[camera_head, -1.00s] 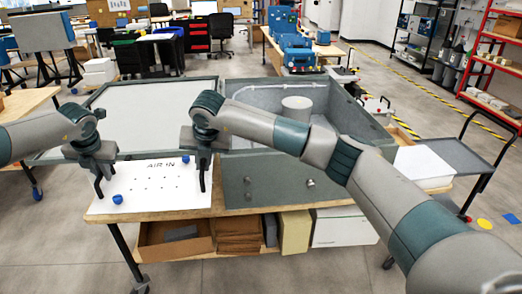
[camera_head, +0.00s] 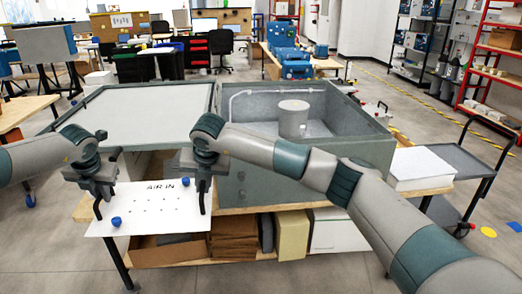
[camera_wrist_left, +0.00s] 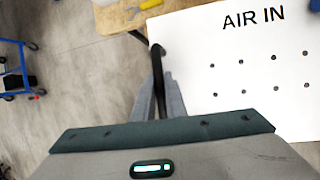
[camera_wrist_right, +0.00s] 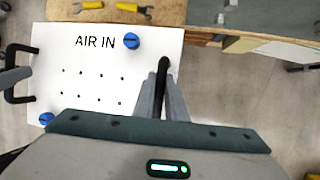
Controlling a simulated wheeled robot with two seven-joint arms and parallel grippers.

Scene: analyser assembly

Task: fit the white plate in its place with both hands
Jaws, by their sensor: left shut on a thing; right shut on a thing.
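The white plate (camera_head: 150,222) is marked AIR IN and has rows of small holes. Two blue knobs sit at opposite corners of it; both show in the right wrist view (camera_wrist_right: 131,41). It has a black handle on each side. My left gripper (camera_head: 97,208) is shut on the left handle (camera_wrist_left: 157,55), and my right gripper (camera_head: 202,206) is shut on the right handle (camera_wrist_right: 162,70). The plate is held between them at the table's front edge, mostly over the floor. The grey analyser housing (camera_head: 250,182) stands behind it.
The wooden table (camera_head: 330,204) carries the housing; boxes stand on its lower shelf. The housing's open compartment holds a grey cylinder (camera_head: 293,118). Yellow-handled tools (camera_wrist_right: 128,7) lie on the table beyond the plate. A dark trolley (camera_head: 450,150) stands at the right.

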